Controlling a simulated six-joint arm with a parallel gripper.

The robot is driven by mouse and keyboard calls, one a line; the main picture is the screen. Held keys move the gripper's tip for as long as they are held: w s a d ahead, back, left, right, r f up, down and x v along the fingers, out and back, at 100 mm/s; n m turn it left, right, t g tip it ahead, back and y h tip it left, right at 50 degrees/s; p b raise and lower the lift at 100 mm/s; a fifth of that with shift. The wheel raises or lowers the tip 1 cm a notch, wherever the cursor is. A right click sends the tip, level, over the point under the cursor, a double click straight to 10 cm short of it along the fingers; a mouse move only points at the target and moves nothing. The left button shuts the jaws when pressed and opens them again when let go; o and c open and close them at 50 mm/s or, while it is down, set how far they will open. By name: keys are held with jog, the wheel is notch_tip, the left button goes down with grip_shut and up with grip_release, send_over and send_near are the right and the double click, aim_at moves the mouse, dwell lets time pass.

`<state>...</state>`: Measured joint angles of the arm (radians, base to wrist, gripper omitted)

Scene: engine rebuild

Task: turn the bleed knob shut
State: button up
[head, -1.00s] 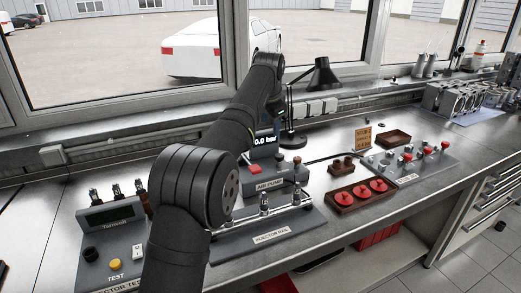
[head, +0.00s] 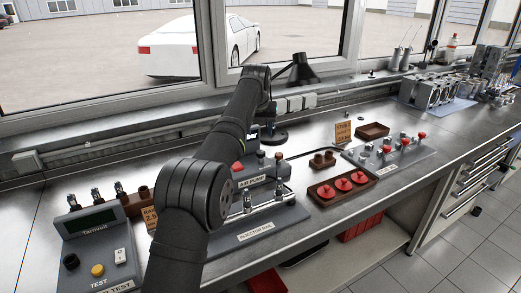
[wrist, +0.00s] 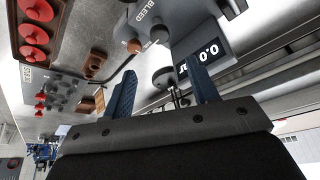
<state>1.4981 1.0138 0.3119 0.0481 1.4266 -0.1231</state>
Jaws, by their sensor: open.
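The grey air pump unit (head: 256,182) stands on the bench behind the injector rail, partly hidden by my arm in the head view. In the wrist view, a BLEED label (wrist: 147,12) sits on its grey face. Close to the label are a dark round knob (wrist: 160,34) and a copper-coloured cap (wrist: 135,46); I cannot tell which is the bleed knob. Its display (wrist: 205,52) reads 0.0. My gripper (wrist: 163,88) is open, with two blue fingers wide apart and nothing between them. The knobs appear beyond the fingertips, apart from them. In the head view my gripper is hidden.
The injector rail (head: 258,233) stands in front of the pump. A tray of red caps (head: 320,196), a valve plate (head: 395,163) and an empty brown tray (head: 373,130) lie to the right. A black lamp (head: 303,70) stands behind. The tester (head: 97,250) is at left.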

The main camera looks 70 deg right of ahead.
aim_at(261, 152)
jog(key=x, duration=1.1)
jog(key=shift+w+d+f, duration=0.1)
jog(key=shift+d+f, duration=0.05)
jog(key=shift+f, duration=0.15)
jog(key=shift+c, duration=0.2)
